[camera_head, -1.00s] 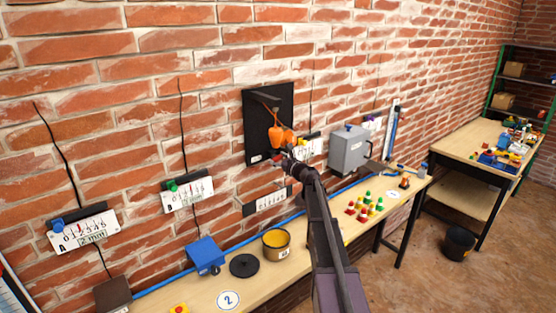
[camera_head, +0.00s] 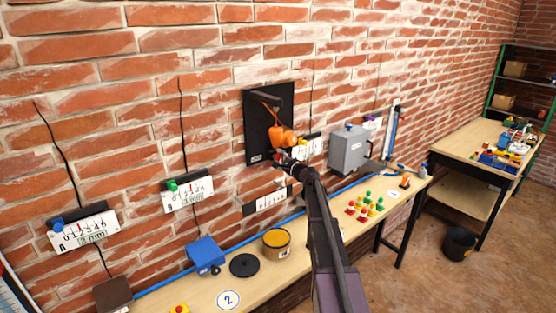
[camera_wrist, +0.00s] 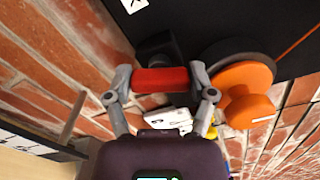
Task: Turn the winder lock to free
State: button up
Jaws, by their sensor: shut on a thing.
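The winder lock is a red bar (camera_wrist: 161,79) on a black mount beside the winder's orange knob (camera_wrist: 248,92) at the lower part of the black wall board (camera_wrist: 200,22). In the wrist view my gripper (camera_wrist: 162,84) has one finger at each end of the red bar and is shut on it. In the head view my gripper (camera_head: 284,158) is at the board's lower edge, just below the orange winder (camera_head: 282,137), and hides most of the lock. The lock's markings cannot be read.
A grey box (camera_head: 350,148) is on the wall to the right. White scale cards (camera_head: 188,193) hang to the left. The bench below holds a blue block (camera_head: 206,255), a yellow-filled pot (camera_head: 276,243), a black disc (camera_head: 244,265) and coloured pieces (camera_head: 365,205).

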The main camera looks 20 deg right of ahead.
jog(key=shift+n, duration=2.2)
jog(key=o, duration=1.1)
jog(key=shift+c, duration=0.2)
jog(key=v, duration=1.2)
